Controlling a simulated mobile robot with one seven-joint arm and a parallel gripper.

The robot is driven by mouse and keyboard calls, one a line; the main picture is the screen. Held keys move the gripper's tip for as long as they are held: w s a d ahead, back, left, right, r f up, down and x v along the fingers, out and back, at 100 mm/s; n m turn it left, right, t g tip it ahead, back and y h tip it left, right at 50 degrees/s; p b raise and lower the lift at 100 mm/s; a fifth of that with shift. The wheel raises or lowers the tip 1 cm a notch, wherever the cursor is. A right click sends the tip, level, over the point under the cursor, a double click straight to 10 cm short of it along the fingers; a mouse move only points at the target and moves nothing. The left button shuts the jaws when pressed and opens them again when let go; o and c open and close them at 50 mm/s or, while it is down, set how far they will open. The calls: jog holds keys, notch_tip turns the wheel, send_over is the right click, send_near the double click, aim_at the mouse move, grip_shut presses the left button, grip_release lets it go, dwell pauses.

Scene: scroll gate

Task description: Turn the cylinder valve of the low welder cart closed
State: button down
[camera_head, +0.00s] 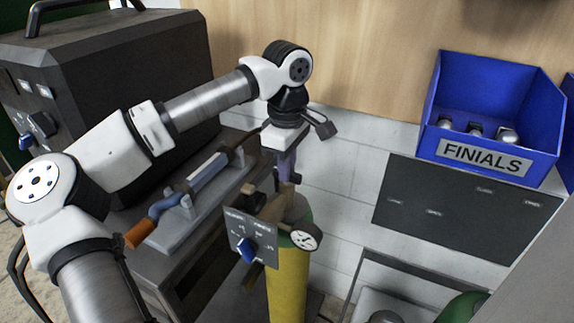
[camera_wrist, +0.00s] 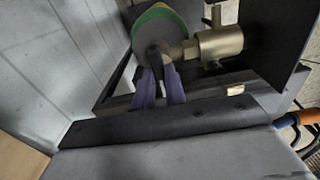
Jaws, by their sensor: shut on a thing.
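The yellow gas cylinder (camera_head: 288,290) with a green shoulder stands upright by the welder cart (camera_head: 200,260). A dial gauge (camera_head: 299,236) and a plate with a blue knob (camera_head: 247,250) sit near its top. My gripper (camera_head: 286,182) points down over the cylinder top.
A torch with an orange tip (camera_head: 140,234) lies on the cart top. A large dark welder box (camera_head: 100,80) stands at the left. A blue bin marked FINIALS (camera_head: 487,155) and a dark panel (camera_head: 460,210) are at the right. Pale tiled wall lies behind the cylinder.

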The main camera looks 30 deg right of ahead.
jog(key=c, duration=1.5)
grip_release()
jog(key=shift+o, duration=0.2)
jog(key=shift+r, duration=0.15)
notch_tip(320, 180, up, 14)
jog(key=shift+f+b, duration=0.2)
jog(key=shift+b, duration=0.25)
